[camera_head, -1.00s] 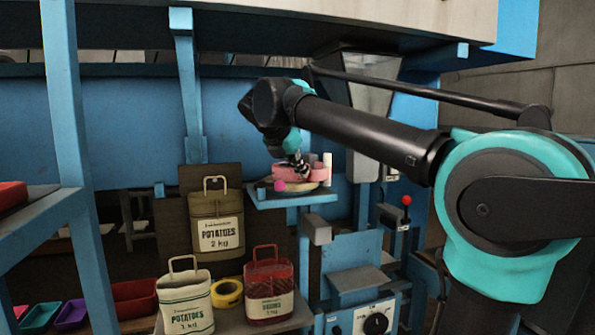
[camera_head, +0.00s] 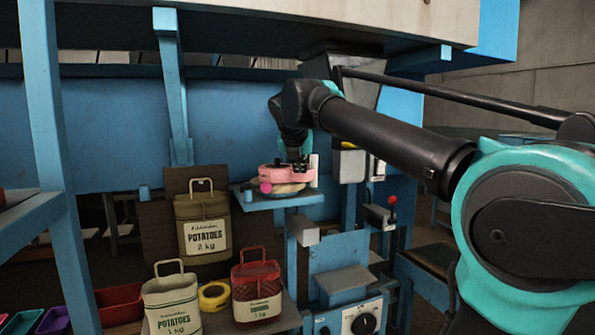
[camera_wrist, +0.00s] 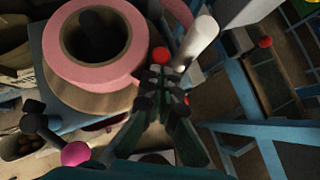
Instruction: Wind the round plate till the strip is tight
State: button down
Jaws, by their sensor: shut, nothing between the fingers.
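A pink roll of strip (camera_head: 271,175) lies on the round plate (camera_head: 287,189) on a small blue shelf. In the wrist view the pink roll (camera_wrist: 66,68) has a dark core, and the tan round plate (camera_wrist: 97,101) shows beneath it. A pink strip runs from the roll towards a pale upright post (camera_wrist: 196,42); its tightness is unclear. A magenta ball (camera_wrist: 75,153) sits by the plate's edge. My gripper (camera_wrist: 166,78) is shut and empty, beside the roll on the post's side, with a red ball (camera_wrist: 160,55) just past its fingertips. In the head view my gripper (camera_head: 298,163) points down there.
Potato sacks (camera_head: 203,225) and a yellow tape roll (camera_head: 214,295) stand below and left of the shelf (camera_head: 275,202). A red-knobbed lever (camera_head: 392,201) and a dial box (camera_head: 362,323) are to the right. A blue upright (camera_head: 45,150) stands at left.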

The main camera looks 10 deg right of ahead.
jog(key=shift+w+d, duration=0.4)
jog(key=shift+w, duration=0.2)
dwell(0.3)
dwell(0.4)
